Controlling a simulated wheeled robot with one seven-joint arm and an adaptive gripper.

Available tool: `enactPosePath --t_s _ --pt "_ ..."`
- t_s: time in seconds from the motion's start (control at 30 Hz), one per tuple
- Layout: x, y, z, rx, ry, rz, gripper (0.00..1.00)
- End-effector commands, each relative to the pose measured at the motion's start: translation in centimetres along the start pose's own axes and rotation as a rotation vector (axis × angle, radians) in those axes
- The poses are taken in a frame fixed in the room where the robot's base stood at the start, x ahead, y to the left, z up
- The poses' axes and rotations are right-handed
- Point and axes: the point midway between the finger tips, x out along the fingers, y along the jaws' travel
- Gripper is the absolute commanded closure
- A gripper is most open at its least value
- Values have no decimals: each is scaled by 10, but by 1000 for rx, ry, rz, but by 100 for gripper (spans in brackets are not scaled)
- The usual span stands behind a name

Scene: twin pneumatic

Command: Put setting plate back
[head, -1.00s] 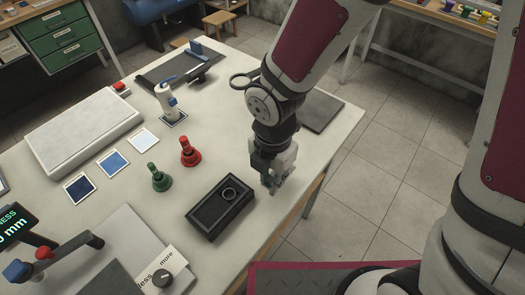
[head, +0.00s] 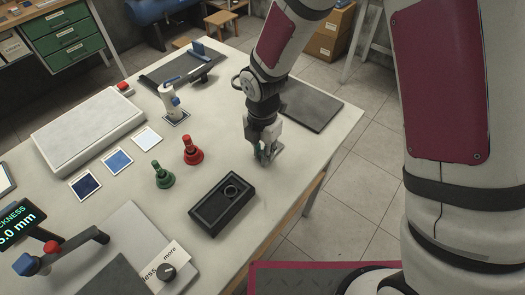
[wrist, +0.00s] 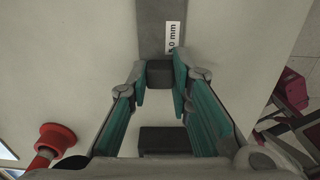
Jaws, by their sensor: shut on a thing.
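The setting plate shows in the wrist view as a grey strip (wrist: 151,25) with a white "5.0 mm" label, running out past my fingertips. A dark block (wrist: 160,74), apparently its grip, sits between the fingertips. My gripper (head: 265,155) is shut on this block; it also shows in the wrist view (wrist: 159,80). It is over the table near the right edge, beyond the black tray. In the head view the plate is hidden or too small to make out.
A red bell-shaped piece (head: 192,152) and a green one (head: 162,176) stand left of my gripper. A dark flat slab (head: 312,104) lies beyond it near the table corner. The gauge display (head: 20,222) and a knob (head: 167,271) are at lower left.

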Motion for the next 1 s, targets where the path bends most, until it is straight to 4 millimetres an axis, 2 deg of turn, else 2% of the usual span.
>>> enactPosePath --t_s 0.3,0.33,0.4,0.77,0.87,1.0 --pt "3 0 0 0 0 0 100" --pt "3 0 0 1 0 0 76" --pt "3 0 0 1 0 0 60" --pt "0 0 0 1 0 1 60" --pt "-8 1 1 1 -1 4 60" --pt "-30 1 2 2 -2 6 60"
